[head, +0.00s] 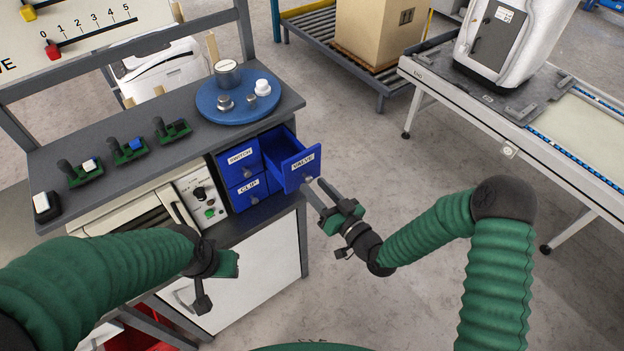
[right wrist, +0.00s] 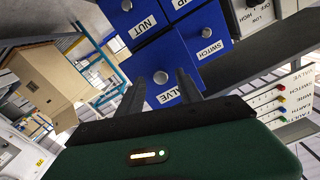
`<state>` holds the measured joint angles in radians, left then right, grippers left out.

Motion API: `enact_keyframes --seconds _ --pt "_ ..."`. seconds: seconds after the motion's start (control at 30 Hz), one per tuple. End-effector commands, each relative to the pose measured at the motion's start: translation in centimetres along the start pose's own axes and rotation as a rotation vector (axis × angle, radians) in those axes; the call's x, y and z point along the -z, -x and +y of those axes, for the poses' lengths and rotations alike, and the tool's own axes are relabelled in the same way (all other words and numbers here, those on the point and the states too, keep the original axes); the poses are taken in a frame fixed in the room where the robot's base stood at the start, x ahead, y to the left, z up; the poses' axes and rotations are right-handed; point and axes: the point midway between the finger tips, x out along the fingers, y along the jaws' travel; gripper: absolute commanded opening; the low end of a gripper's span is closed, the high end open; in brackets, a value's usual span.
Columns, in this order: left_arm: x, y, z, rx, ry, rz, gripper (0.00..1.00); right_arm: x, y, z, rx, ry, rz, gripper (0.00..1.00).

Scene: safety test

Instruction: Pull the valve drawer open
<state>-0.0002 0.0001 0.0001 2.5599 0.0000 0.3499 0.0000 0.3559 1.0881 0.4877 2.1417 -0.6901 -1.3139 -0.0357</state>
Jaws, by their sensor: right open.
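The blue valve drawer (head: 297,170) stands pulled out of the blue drawer block at the right end of the workbench, and its open inside shows. In the right wrist view the valve drawer's front (right wrist: 168,62) carries a round grey knob (right wrist: 160,77). My right gripper (head: 317,186) is open just in front of that front. In the right wrist view its two dark fingers (right wrist: 163,88) stand on either side of the knob's line; I cannot tell whether they touch it. My left gripper (head: 217,278) hangs before the bench's lower front, away from the drawers; its jaw opening is unclear.
The switch drawer (head: 241,158) and clip drawer (head: 247,190) are shut. A blue round tray (head: 222,113) with metal parts and a white piece stands on the bench top (head: 100,190). A conveyor (head: 540,130) stands at right. The floor between is clear.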

Motion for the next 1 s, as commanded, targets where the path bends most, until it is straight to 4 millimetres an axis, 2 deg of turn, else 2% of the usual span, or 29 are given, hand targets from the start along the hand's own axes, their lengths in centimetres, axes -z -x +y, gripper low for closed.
enact_keyframes --seconds 0.1,0.2,0.47,0.77,1.0 --pt "0.1 0.4 0.0 0.000 0.000 0.000 0.36 0.1 -1.6 0.1 0.001 -0.002 0.001 0.43" --pt "0.1 0.4 0.0 0.000 0.001 0.000 0.36 0.1 -2.3 0.2 0.000 -0.002 0.001 0.43" --pt "0.1 0.4 0.0 0.000 0.000 0.000 0.36 0.0 -2.4 0.3 -0.001 -0.003 0.001 0.41" --pt "0.1 0.4 0.0 0.000 0.000 0.000 0.36 0.0 -2.4 0.3 -0.002 -0.001 0.000 0.02" --pt "0.1 0.4 0.0 0.000 0.000 0.000 0.36 -0.1 -2.4 0.2 -0.001 -0.002 -0.002 0.00"
